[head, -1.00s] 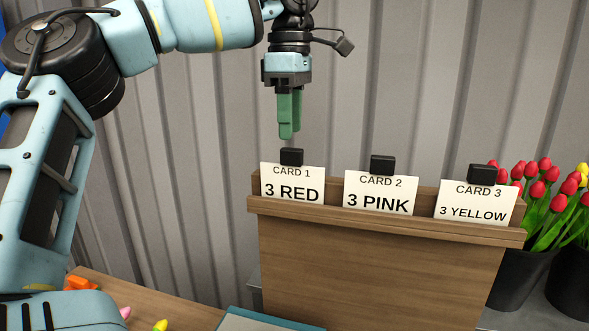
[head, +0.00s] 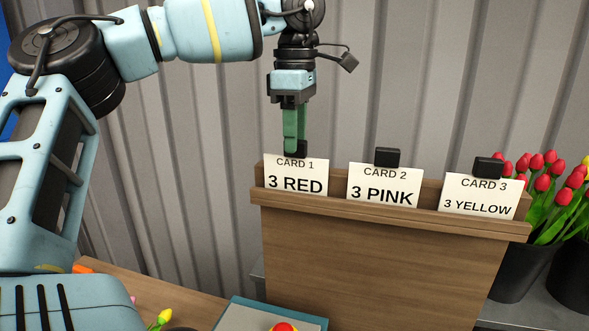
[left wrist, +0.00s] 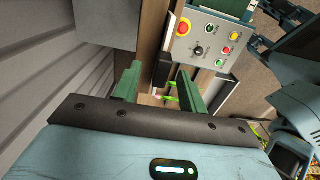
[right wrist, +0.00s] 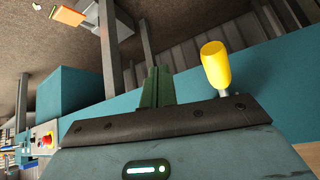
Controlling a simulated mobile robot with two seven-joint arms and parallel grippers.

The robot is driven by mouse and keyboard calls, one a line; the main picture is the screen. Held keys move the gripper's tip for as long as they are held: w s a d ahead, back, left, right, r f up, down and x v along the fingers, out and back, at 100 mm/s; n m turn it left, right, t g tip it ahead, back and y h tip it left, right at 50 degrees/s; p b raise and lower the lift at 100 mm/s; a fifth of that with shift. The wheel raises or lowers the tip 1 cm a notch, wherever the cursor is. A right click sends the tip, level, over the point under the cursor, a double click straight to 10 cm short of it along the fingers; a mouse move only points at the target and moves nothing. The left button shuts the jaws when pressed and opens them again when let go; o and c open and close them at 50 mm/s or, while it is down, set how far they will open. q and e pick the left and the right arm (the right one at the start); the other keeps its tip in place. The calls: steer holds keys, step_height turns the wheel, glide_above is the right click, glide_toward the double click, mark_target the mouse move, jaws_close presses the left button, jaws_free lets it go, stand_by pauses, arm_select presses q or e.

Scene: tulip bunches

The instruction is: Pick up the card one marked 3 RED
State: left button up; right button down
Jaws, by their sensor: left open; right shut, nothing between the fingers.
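Card 1, a white card reading 3 RED (head: 296,182), stands upright at the left end of the wooden rack (head: 385,245). A black tab tops it, partly hidden by my left gripper in the head view. My left gripper (head: 294,148) points down directly over the card, open, its green fingers at tab height. In the left wrist view the black tab (left wrist: 162,70) shows between the two fingers, with gaps beside it. My right gripper (right wrist: 157,88) shows only in the right wrist view, shut and empty.
Card 2, 3 PINK (head: 383,187), and card 3, 3 YELLOW (head: 478,198), stand to the right in the rack. Red tulips (head: 540,180) in black buckets (head: 518,270) are beyond its right end. A control panel (left wrist: 208,45) with buttons shows in the left wrist view. A corrugated wall (head: 190,150) is behind.

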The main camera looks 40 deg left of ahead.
mark_target(296, 157)
arm_select(q)
steer(key=shift+s+d+f+p, duration=0.1)
steer(key=shift+f+p, duration=0.25)
steer(key=shift+f, duration=1.55)
steer(key=shift+c, duration=0.3)
jaws_close()
